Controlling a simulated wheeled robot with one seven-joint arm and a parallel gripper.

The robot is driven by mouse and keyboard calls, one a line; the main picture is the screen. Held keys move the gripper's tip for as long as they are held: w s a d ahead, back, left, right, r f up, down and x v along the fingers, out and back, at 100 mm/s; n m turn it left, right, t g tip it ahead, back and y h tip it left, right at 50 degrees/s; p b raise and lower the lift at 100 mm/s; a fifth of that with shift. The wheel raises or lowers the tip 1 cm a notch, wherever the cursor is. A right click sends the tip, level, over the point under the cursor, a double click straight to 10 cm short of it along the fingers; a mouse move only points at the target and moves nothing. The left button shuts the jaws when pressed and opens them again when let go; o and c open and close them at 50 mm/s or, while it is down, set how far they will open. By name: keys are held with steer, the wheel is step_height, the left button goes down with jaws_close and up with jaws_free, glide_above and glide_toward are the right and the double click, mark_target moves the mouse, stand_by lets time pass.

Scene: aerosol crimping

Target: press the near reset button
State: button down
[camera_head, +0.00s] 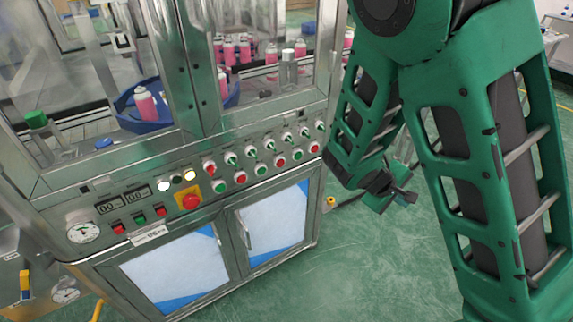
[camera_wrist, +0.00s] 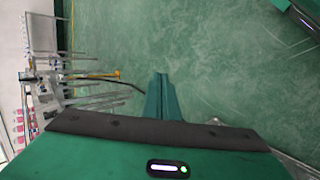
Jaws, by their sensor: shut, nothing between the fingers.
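The crimping machine's control panel (camera_head: 150,190) runs along the front of the cabinet in the head view. Near its left end are small square red (camera_head: 118,228) and green (camera_head: 139,220) buttons below two digital displays. A large red mushroom button (camera_head: 190,201) sits on a yellow plate. Rows of round red and green buttons run to the right. I cannot read which button is the reset. My gripper (camera_head: 402,192) is to the right of the panel, apart from it, over the floor. In the wrist view its fingers (camera_wrist: 161,78) are together and empty.
Pink cans (camera_head: 145,103) stand behind the machine's glass, some at a blue round tray (camera_head: 128,123). Cabinet doors (camera_head: 175,268) are below the panel. A gauge (camera_head: 83,233) is at the panel's left end.

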mark_target(280, 163)
steer(key=w+a+f+n+t+y, duration=0.1)
steer(key=a+n+t, duration=0.4)
steer(key=a, duration=0.9)
steer(key=w+a+f+n+t+y, duration=0.1)
steer(key=w+a+n+t+y, duration=0.3)
steer(key=a+n, duration=0.6)
steer(key=a+t, duration=0.2)
steer(key=a, duration=0.2)
steer(key=shift+w+f+n+t, duration=0.15)
steer(key=shift+w+n+t, duration=0.15)
steer(key=shift+w+n, duration=0.1)
steer(key=w+a, duration=0.5)
steer(key=w, duration=0.2)
steer(key=shift+w+a, duration=0.4)
steer(key=shift+w, duration=0.2)
stand_by(1.2)
steer(key=shift+s+d, duration=0.1)
steer(key=shift+s, duration=0.05)
steer(key=shift+s+d, duration=0.35)
steer(key=shift+s, duration=0.2)
